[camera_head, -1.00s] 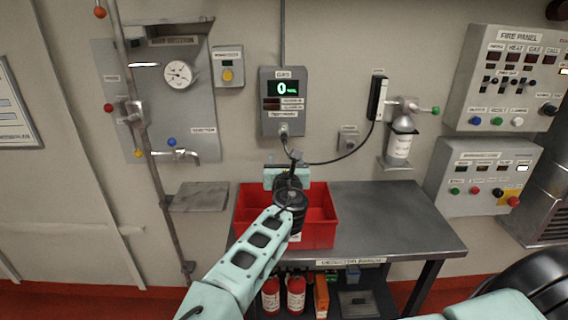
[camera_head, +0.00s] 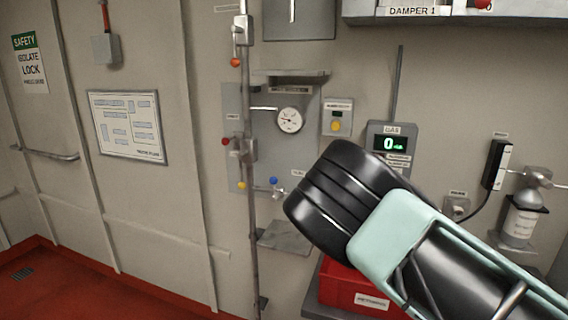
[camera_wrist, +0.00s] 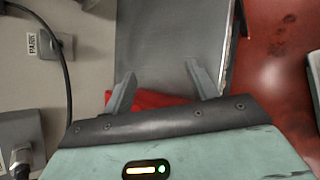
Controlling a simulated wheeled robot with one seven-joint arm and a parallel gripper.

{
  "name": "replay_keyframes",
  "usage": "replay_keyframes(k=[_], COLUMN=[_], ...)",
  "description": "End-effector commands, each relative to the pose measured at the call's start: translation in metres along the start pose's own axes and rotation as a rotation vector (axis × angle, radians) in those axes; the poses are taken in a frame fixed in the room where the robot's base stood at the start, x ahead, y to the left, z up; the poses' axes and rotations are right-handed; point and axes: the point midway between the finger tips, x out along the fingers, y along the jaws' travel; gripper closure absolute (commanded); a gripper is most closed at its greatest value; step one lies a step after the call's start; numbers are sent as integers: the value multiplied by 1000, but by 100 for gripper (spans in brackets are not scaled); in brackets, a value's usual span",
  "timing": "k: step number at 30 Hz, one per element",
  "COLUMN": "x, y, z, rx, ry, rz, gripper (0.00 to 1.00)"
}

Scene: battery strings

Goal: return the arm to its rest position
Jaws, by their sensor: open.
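My arm (camera_head: 430,245) fills the lower right of the head view, bent close to the camera, with a black ribbed joint and pale green links. My gripper is not seen in the head view. In the wrist view my gripper (camera_wrist: 160,92) shows two grey fingers spread apart with nothing held between them. Behind the fingers lie a grey bench top (camera_wrist: 155,40) and part of a red bin (camera_wrist: 150,99).
The red bin (camera_head: 350,290) sits below the gas panel (camera_head: 390,140), partly hidden by my arm. A vertical pipe (camera_head: 250,220) and a small grey shelf (camera_head: 285,236) stand left of it. Red floor at the lower left is clear.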

Motion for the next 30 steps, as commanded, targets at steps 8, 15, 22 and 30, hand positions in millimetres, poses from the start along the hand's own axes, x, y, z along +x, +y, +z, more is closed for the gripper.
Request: replay_keyframes(k=[8, 15, 22, 30], x=[-44, -112, -165, -198], y=[-56, -55, -42, -36], z=[-6, -1, 20, 42], rx=[533, 899, 1127, 1260], ry=[158, 255, 298, 306], rz=[-399, -637, -744, -777], gripper=[42, 42, 42, 42])
